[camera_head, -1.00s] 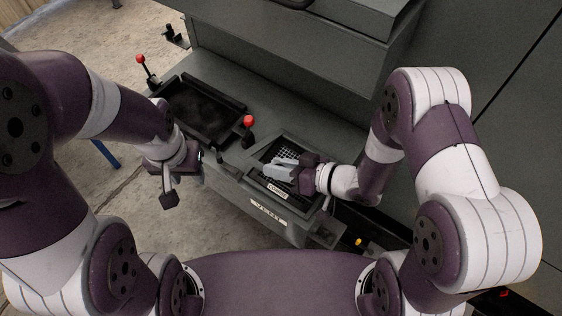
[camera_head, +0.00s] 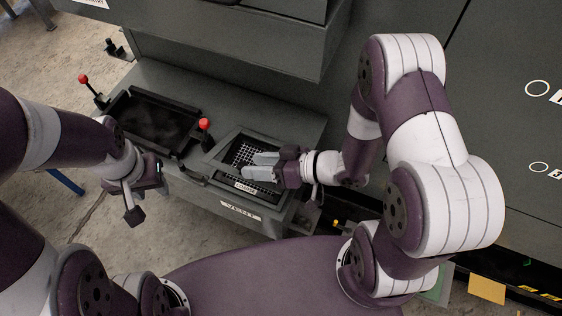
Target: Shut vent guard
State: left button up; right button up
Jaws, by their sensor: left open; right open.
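A vent opening with a square grey frame and a metal mesh (camera_head: 243,152) sits in the top of the low grey cabinet. A plate reading "COARSE" (camera_head: 246,187) is on its front edge, and a vent label (camera_head: 241,211) is on the cabinet front. A dark rectangular frame (camera_head: 160,118) with a dark inside lies left of the mesh; I cannot tell if it is the vent guard. My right gripper (camera_head: 250,165) is open over the mesh, its fingers hiding part of it. My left gripper (camera_head: 144,197) is open and empty, in front of the dark frame.
Red-knobbed levers stand beside the dark frame, one at its left (camera_head: 84,80) and one at its right (camera_head: 204,125). A grey housing (camera_head: 220,40) rises behind the cabinet top. Bare floor (camera_head: 40,110) lies to the left.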

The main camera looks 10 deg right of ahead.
jog(key=v, duration=0.8)
jog(key=shift+s+d, duration=0.1)
